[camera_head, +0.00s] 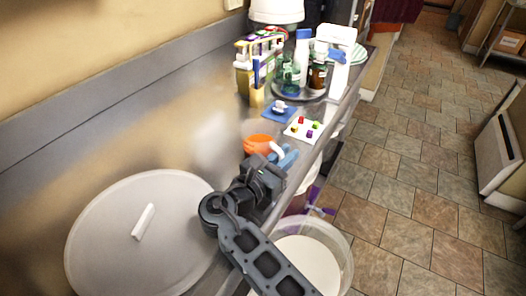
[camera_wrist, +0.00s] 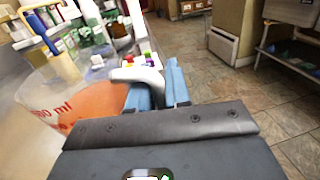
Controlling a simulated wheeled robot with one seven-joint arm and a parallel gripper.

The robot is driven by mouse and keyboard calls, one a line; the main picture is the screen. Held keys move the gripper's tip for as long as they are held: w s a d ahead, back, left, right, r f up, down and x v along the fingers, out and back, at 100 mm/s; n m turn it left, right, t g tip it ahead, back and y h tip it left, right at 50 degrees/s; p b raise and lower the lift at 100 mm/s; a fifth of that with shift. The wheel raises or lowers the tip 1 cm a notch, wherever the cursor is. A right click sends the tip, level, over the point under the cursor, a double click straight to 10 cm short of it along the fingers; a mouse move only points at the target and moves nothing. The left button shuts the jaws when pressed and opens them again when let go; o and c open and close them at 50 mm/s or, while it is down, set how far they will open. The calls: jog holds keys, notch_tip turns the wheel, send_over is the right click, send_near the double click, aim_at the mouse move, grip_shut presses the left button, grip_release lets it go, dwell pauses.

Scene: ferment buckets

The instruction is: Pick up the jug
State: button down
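The jug (camera_head: 257,146) is a clear measuring jug with orange contents and a white handle, standing on the counter in the head view. In the wrist view the jug (camera_wrist: 60,102) fills the left side, with red volume markings on its wall and its handle (camera_wrist: 136,76) curving to the right. My gripper (camera_head: 284,160) is at the handle side of the jug. In the wrist view its two blue fingers (camera_wrist: 160,90) are close together, with the handle's end between them. The left finger hides part of the handle, so the contact is not fully visible.
A large round lid (camera_head: 110,235) lies on the counter near me. An open white bucket (camera_head: 312,262) stands below the counter edge. A small board with coloured pieces (camera_head: 303,129), a blue pad (camera_head: 280,112) and a tray of bottles (camera_head: 300,92) lie beyond the jug.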

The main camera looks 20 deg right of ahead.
jog(key=shift+r, duration=0.25)
dwell(0.6)
jog(key=s+d+r, duration=0.6)
jog(key=d+r, duration=0.4)
jog(key=shift+r, duration=0.25)
dwell(0.7)
dwell(0.8)
jog(key=c, duration=1.6)
grip_release()
grip_shut()
